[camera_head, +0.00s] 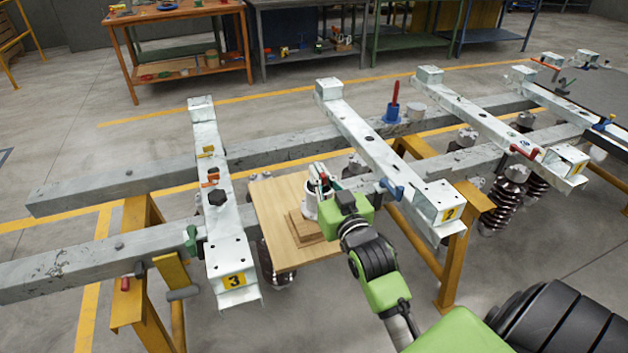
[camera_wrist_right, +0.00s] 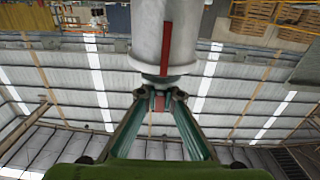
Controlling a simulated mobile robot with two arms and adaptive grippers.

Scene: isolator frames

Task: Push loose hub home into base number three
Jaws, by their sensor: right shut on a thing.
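Base number three (camera_head: 205,150) is the pale steel beam at the left, with a yellow 3 label on its near end. My right gripper (camera_head: 320,186) is to the right of this beam, over a wooden board. It is shut on a white round piece, which looks like the loose hub (camera_head: 311,207). In the right wrist view the hub (camera_wrist_right: 150,42) is a white cylinder with a red stripe, its narrow end between my fingertips (camera_wrist_right: 160,100). The hub is apart from base three. Whether it touches the wooden block (camera_head: 305,228) under it is unclear. My left gripper is out of view.
The wooden board (camera_head: 275,205) lies between base three and the neighbouring beam (camera_head: 365,140). A blue cup-like piece with a red handle (camera_head: 393,110) stands on the rear rail. Workbenches (camera_head: 180,70) stand behind.

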